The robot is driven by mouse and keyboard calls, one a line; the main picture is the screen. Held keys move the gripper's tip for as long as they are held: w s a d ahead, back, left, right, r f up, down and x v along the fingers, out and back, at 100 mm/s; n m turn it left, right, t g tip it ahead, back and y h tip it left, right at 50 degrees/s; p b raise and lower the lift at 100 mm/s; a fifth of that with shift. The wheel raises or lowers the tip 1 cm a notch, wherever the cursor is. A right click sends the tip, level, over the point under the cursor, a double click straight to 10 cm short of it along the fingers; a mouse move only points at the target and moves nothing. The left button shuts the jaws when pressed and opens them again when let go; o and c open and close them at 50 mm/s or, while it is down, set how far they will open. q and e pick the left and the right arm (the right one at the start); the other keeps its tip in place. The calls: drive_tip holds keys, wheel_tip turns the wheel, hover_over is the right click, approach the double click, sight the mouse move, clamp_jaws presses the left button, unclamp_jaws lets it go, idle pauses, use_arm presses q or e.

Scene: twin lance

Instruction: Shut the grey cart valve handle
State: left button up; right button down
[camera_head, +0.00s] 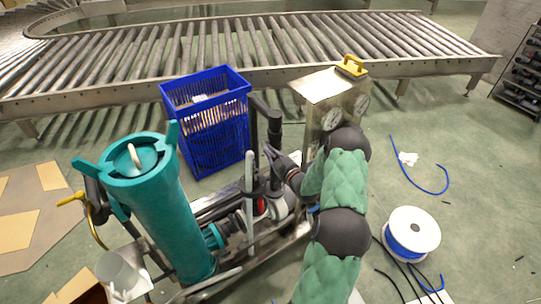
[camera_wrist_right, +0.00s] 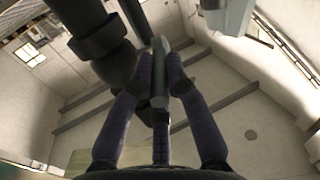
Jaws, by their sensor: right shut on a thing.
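The grey valve handle (camera_wrist_right: 159,72) shows in the right wrist view as a straight bar between my fingers, beside a thick dark pipe (camera_wrist_right: 112,50). My right gripper (camera_wrist_right: 161,76) is shut on this bar, with one finger on each side. In the head view my right gripper (camera_head: 279,161) is above the middle of the cart (camera_head: 228,274), next to the dark upright pipe (camera_head: 274,130). The handle is small there and mostly hidden by the gripper, so its angle is hard to tell. My left gripper is not in view.
A tall teal canister (camera_head: 160,205) stands on the cart's left, with a pale upright bar (camera_head: 250,185) nearer my gripper. A blue crate (camera_head: 222,140) and a metal box with gauges (camera_head: 318,92) stand behind. A cable spool (camera_head: 424,227) lies right. A roller conveyor (camera_head: 240,42) crosses the back.

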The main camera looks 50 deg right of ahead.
drive_tip(key=shift+a+f, duration=0.1)
drive_tip(key=shift+f, duration=0.2)
drive_tip(key=c, duration=1.3)
unclamp_jaws()
drive_tip(key=shift+o, duration=0.4)
drive_tip(key=shift+r, duration=0.15)
drive_tip(key=v, duration=1.2)
